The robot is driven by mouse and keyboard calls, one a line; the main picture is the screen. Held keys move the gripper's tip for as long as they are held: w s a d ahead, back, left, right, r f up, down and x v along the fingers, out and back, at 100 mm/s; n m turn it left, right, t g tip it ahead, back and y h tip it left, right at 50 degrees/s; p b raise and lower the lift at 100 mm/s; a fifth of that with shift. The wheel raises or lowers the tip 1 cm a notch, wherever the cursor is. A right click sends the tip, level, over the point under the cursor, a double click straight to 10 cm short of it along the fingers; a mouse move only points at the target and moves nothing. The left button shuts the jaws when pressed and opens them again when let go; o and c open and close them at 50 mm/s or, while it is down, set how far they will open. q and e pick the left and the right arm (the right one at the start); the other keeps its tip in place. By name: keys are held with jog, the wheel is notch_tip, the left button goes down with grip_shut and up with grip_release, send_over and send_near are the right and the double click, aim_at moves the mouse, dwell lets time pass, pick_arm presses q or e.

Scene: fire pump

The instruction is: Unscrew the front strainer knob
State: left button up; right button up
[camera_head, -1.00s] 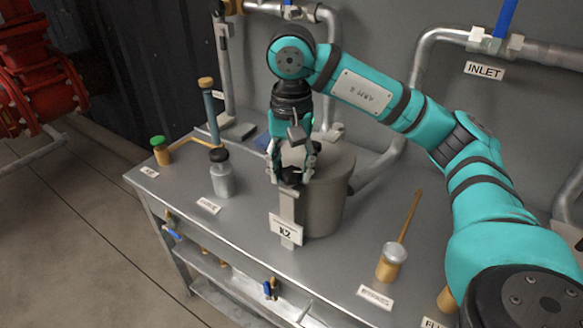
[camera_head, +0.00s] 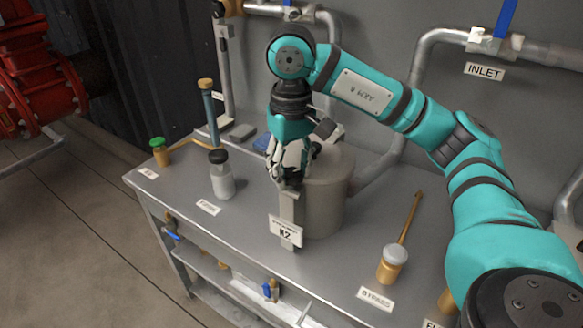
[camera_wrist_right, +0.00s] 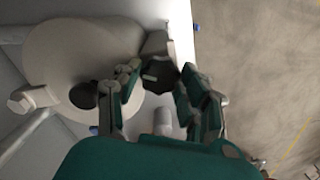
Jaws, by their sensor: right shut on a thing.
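My right gripper (camera_head: 290,175) points down at the top of that bracket. In the right wrist view, its fingers (camera_wrist_right: 160,88) are shut around the black front strainer knob (camera_wrist_right: 158,74), one finger on each side. A second black knob (camera_wrist_right: 83,94) sits on the pot's pale lid (camera_wrist_right: 65,60), apart from the fingers. My left gripper is not in view.
A bottle with a black cap (camera_head: 221,175) and a green-topped fitting (camera_head: 159,152) stand to the left. The brass bypass valve (camera_head: 391,262) with its long handle stands to the right. Pipes (camera_head: 420,70) run along the wall behind.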

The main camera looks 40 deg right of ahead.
aim_at(291, 172)
jog(key=shift+r, duration=0.2)
dwell(0.3)
jog(key=o, duration=1.2)
jog(key=shift+f, duration=0.15)
jog(key=shift+c, duration=0.2)
notch_tip(291, 172, up, 12)
